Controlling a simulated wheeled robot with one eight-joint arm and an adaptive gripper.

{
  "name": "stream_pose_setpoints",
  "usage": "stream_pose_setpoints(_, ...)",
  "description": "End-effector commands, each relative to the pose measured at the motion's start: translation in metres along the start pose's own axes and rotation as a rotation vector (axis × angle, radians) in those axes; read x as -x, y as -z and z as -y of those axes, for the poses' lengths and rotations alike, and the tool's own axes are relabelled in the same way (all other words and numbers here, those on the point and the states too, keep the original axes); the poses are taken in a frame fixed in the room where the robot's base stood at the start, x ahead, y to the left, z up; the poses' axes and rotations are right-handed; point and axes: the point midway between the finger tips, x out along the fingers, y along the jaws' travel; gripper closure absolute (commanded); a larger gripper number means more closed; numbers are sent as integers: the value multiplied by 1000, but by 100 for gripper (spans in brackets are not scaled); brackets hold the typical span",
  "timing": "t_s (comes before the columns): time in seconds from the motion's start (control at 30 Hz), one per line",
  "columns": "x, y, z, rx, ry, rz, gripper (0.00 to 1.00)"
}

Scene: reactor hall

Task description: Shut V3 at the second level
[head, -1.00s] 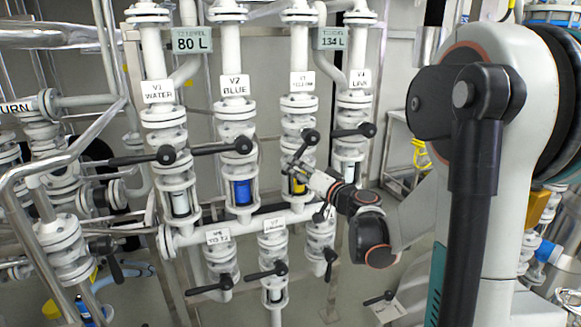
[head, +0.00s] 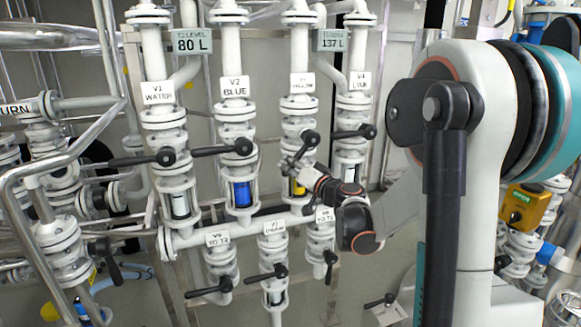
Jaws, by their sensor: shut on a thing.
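The V3 YELLOW label (head: 302,84) hangs on the third upper pipe from the left. Below it, the V3 lever (head: 310,139), black with a round knob, slants down and left toward my gripper. My gripper (head: 291,166) is shut on the V3 lever, in front of the pipe, just above a sight glass with yellow in it (head: 298,187). The fingers are small here and partly hide the lever's lower end. The left level sign (head: 192,41) reads 80 L. The second level sign (head: 331,40) reads 137 L.
The V2 lever (head: 240,147) lies level to the left, and the V4 lever (head: 366,131) lies close on the right. Lower valves with black levers (head: 279,271) stand below the cross pipe. A bent rail (head: 70,150) runs at the far left.

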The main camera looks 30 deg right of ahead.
Motion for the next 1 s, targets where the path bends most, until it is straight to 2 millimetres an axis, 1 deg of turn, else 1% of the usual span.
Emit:
stream_pose_setpoints(0.17, 0, 0, 1, -10, 2, -2, 100)
stream_pose_setpoints(0.37, -1, 0, 8, -74, 12, -14, 100)
stream_pose_setpoints(0.63, -5, 4, 28, -267, 45, -52, 100)
stream_pose_setpoints(1.0, -8, 20, 58, -585, 97, -117, 100)
